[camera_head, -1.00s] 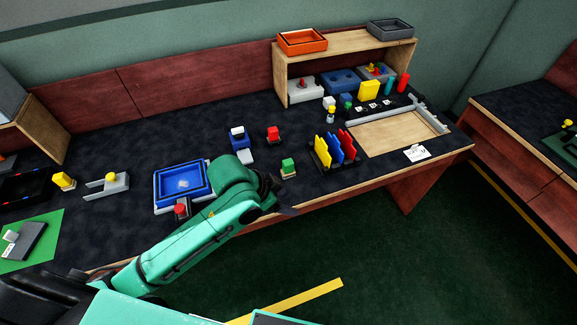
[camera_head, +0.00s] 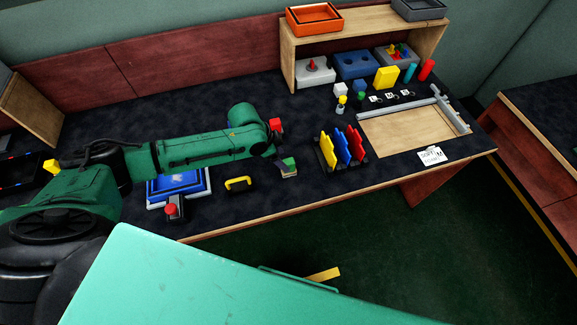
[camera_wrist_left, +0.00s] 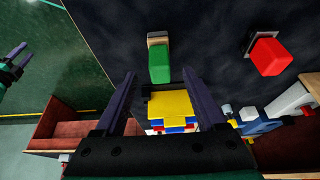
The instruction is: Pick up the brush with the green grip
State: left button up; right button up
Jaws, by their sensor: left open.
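The brush with the green grip (camera_head: 289,164) rests on the dark table, left of the rack with coloured plates, with its pale end down on the surface. In the left wrist view its green grip (camera_wrist_left: 160,65) shows ahead of the fingers, near the line between them. My left gripper (camera_head: 281,149) is over the table close to the brush, partly hidden by its own arm in the head view. Its two dark fingers are apart and empty in the wrist view (camera_wrist_left: 163,88). My right gripper (camera_wrist_left: 18,58) shows small at that view's left edge, its fingers apart.
A red-gripped piece (camera_head: 275,125) stands just behind the brush. The rack of yellow, blue and red plates (camera_head: 323,158) is to its right. A yellow handle (camera_head: 238,184), a blue tray (camera_head: 207,186) and a red-topped piece (camera_head: 171,210) lie to the left. The table's front edge is close.

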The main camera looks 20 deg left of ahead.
aim_at(287, 161)
pick_arm(q)
jog(key=p+x, duration=0.1)
jog(key=x, duration=0.4)
jog(key=shift+w+d, duration=0.1)
jog(key=shift+w, duration=0.1)
jog(key=shift+s+d+f, duration=0.1)
jog(key=shift+f, duration=0.2)
jog(key=shift+s, duration=0.1)
jog(key=c, duration=0.4)
grip_shut()
pick_arm(e)
jog(key=w, duration=0.1)
jog(key=w+r, duration=0.1)
jog(key=w, duration=0.1)
jog(key=shift+w+r, duration=0.15)
jog(key=shift+w, duration=0.1)
pick_arm(q)
jog(key=shift+r, duration=0.25)
notch_tip(287, 161, up, 20)
jog(key=b, duration=0.1)
jog(key=shift+f+b, duration=0.2)
jog(key=shift+b, duration=0.2)
pick_arm(e)
jog(key=shift+w+a+f, duration=0.15)
jog(key=shift+w+f, duration=0.05)
jog(key=shift+f, duration=0.7)
